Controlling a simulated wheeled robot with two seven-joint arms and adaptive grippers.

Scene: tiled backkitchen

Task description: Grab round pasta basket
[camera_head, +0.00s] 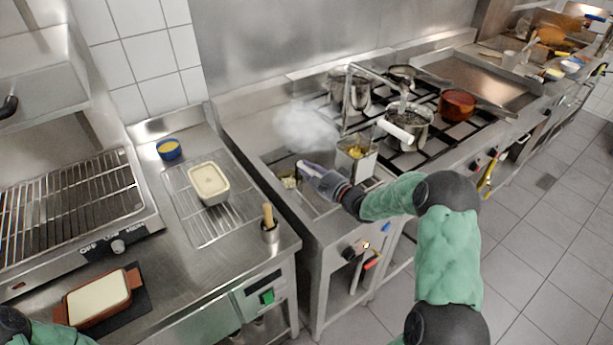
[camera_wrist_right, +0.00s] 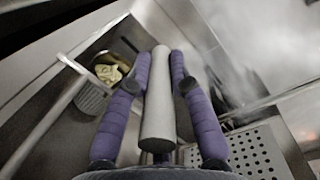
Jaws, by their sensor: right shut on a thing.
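My right gripper (camera_head: 310,171) reaches over the open well of the pasta cooker on the left of the stove. In the wrist view its two purple fingers (camera_wrist_right: 160,85) lie on either side of a pale grey cylindrical handle (camera_wrist_right: 158,118) and are shut on it. Which basket this handle belongs to is hidden. Yellowish pasta (camera_head: 289,182) shows low in the well, just left of the fingertips. In the wrist view a container with pasta (camera_wrist_right: 108,72) sits to the left of the fingers. Only part of my left arm shows at the lower left; its gripper is out of view.
A metal basket with yellow food (camera_head: 354,151) stands right of the gripper, near a white cylindrical handle (camera_head: 395,131). Pots, including a copper-coloured one (camera_head: 457,103), stand on the burners. Steam (camera_head: 308,125) rises behind. A perforated metal plate (camera_wrist_right: 257,152) shows in the wrist view.

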